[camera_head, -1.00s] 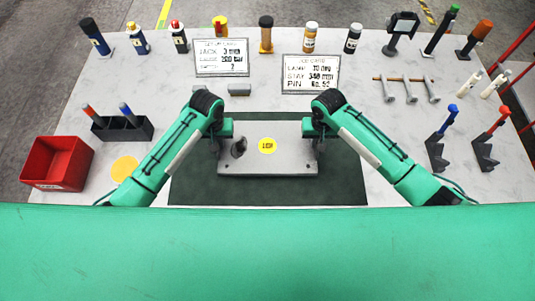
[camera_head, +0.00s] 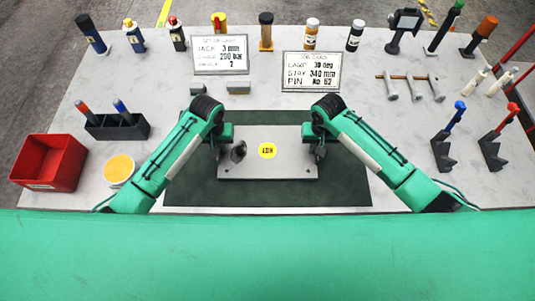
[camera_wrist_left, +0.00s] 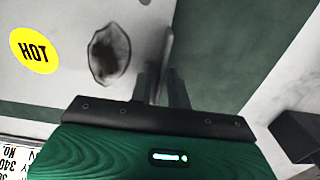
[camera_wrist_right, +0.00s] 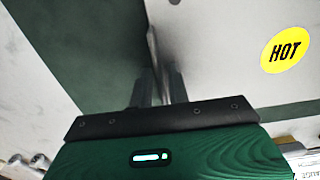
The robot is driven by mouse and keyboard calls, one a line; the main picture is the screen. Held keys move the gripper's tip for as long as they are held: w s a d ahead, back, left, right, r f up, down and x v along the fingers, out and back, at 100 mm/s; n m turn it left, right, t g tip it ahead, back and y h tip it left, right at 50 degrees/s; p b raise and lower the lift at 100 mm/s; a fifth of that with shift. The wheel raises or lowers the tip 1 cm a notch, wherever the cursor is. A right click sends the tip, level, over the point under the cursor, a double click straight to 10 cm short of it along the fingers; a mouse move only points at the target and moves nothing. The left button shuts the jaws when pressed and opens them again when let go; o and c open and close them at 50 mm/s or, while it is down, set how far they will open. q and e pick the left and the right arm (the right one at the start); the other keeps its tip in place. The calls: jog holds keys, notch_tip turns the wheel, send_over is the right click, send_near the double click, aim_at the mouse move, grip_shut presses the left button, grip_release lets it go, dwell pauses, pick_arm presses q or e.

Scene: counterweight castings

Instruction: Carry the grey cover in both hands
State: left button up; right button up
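The grey cover (camera_head: 285,165) is a flat plate with a yellow HOT sticker (camera_head: 267,151) and a dark round fitting near its left end. It looks level over the dark green mat (camera_head: 340,185); the gap beneath it cannot be judged. My left gripper (camera_head: 218,152) is at its left end and my right gripper (camera_head: 317,152) at its right end. In the left wrist view the fingers (camera_wrist_left: 162,85) are close together around the cover's edge. The right wrist view shows its fingers (camera_wrist_right: 160,85) likewise closed on the opposite edge.
Two printed cards (camera_head: 311,72) stand behind the mat, with two small grey blocks (camera_head: 238,87) near them. A red bin (camera_head: 48,162), a yellow-topped round pot (camera_head: 119,170) and a dark holder (camera_head: 117,127) are left. Blue and red-handled tools (camera_head: 445,145) stand right. Bottles line the back.

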pick_arm(q)
jog(key=shift+o, duration=0.5)
jog(key=shift+r, duration=0.1)
pick_arm(e)
jog(key=shift+o, duration=0.5)
jog(key=shift+r, duration=0.15)
jog(key=shift+r, duration=0.15)
pick_arm(q)
notch_tip(320, 180, up, 12)
pick_arm(e)
notch_tip(320, 180, up, 12)
jog(key=shift+f, duration=0.2)
pick_arm(q)
jog(key=shift+s, duration=0.1)
